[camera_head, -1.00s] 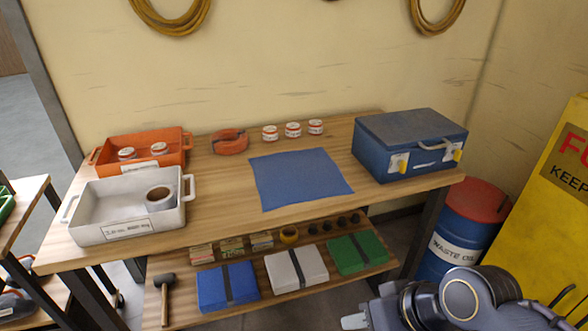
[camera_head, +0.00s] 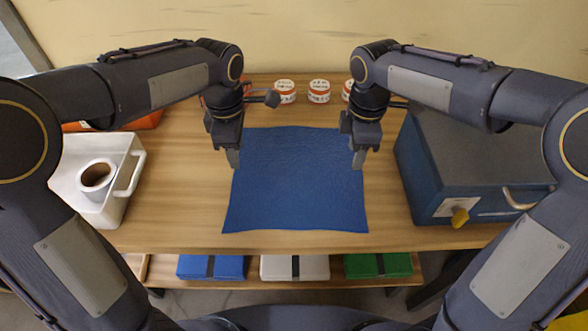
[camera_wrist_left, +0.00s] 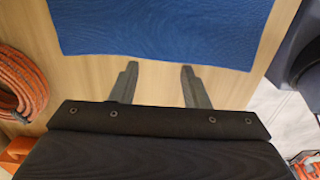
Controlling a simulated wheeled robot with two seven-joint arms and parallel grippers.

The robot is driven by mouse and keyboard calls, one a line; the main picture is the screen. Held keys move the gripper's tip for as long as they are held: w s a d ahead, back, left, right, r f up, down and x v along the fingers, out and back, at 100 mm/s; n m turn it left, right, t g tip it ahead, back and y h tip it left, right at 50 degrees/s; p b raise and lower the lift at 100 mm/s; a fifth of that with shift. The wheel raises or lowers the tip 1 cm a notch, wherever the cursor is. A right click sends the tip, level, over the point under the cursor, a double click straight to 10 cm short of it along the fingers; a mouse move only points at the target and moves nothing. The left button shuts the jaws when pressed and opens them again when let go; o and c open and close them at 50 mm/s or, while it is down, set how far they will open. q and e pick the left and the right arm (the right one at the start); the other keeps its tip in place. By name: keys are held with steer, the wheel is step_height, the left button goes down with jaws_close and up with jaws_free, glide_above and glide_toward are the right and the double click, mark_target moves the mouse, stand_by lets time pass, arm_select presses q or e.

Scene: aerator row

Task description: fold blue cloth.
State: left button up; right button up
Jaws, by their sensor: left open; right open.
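The blue cloth (camera_head: 296,190) lies flat and spread out on the wooden table in front of me. My left gripper (camera_head: 233,158) is above the cloth's far left corner, pointing down. In the left wrist view the cloth (camera_wrist_left: 165,25) lies just beyond the left gripper's two fingertips (camera_wrist_left: 158,68), which are apart with nothing between them. My right gripper (camera_head: 358,158) is at the cloth's far right corner, open and pointing down, with nothing seen in it. The far corners are partly hidden by the grippers.
Several red-and-white tins (camera_head: 318,91) stand behind the cloth. A blue toolbox (camera_head: 470,165) stands on the right, and a white tray (camera_head: 75,205) with a tape roll (camera_head: 97,178) on the left. An orange coil (camera_wrist_left: 18,85) shows in the wrist view. Bare table (camera_head: 180,190) lies left of the cloth.

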mark_target(241, 173)
arm_select(q)
step_height(241, 173, down, 4)
steer(key=shift+w+f, duration=0.1)
arm_select(e)
step_height(241, 173, down, 4)
steer(key=shift+w+d+f, duration=0.15)
arm_select(q)
steer(key=shift+f, duration=0.7)
arm_select(e)
steer(key=shift+f, duration=0.7)
arm_select(q)
steer(key=shift+f, duration=0.15)
arm_select(e)
steer(key=shift+f, duration=0.15)
arm_select(q)
jaws_close()
arm_select(e)
jaws_close()
